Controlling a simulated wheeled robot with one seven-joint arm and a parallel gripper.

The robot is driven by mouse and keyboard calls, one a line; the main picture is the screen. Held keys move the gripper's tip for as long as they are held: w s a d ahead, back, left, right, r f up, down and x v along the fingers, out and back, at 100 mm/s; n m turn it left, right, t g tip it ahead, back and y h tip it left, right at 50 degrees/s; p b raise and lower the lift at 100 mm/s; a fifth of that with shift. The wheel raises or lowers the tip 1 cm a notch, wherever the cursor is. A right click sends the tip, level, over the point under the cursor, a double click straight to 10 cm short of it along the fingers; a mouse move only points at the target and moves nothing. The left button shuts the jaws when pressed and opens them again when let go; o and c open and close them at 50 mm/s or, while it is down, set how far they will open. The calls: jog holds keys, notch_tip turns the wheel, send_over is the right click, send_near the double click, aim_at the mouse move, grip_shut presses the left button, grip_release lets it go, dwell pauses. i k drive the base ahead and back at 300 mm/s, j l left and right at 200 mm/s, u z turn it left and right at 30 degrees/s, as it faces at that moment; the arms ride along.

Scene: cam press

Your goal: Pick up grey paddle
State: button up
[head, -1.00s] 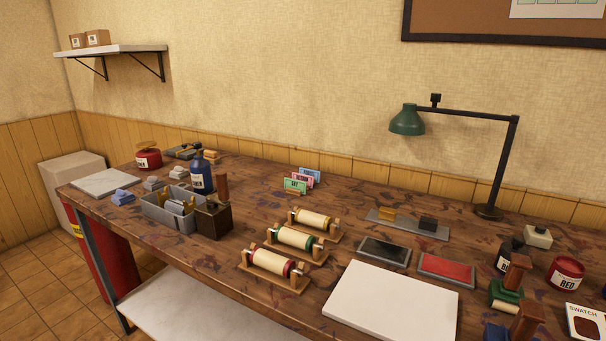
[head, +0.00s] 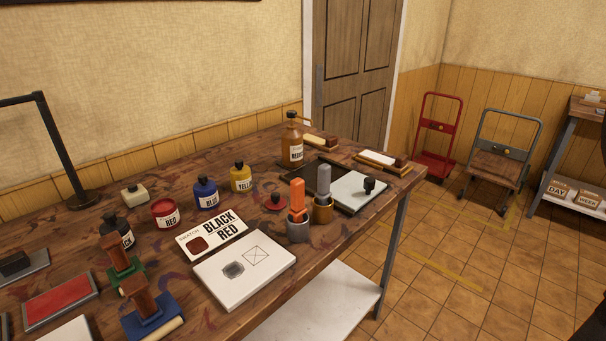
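A grey paddle (head: 324,179) stands upright in a brass-coloured cup (head: 322,211) near the front edge of the wooden table, right of the picture's middle. Its lower end is hidden inside the cup. An orange paddle (head: 297,198) stands close beside it on the left, in a grey cup (head: 299,231). My gripper is not in view.
A white board (head: 276,273) with a grey smudge lies left of the cups, with a swatch card (head: 190,240) behind it. A brown pump bottle (head: 292,143) and a dark tray (head: 305,172) stand behind. A white pad with a black knob (head: 352,196) is to the right. Ink jars (head: 206,195) stand further left.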

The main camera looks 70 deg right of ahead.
aim_at(324, 179)
jog(key=z, duration=1.05)
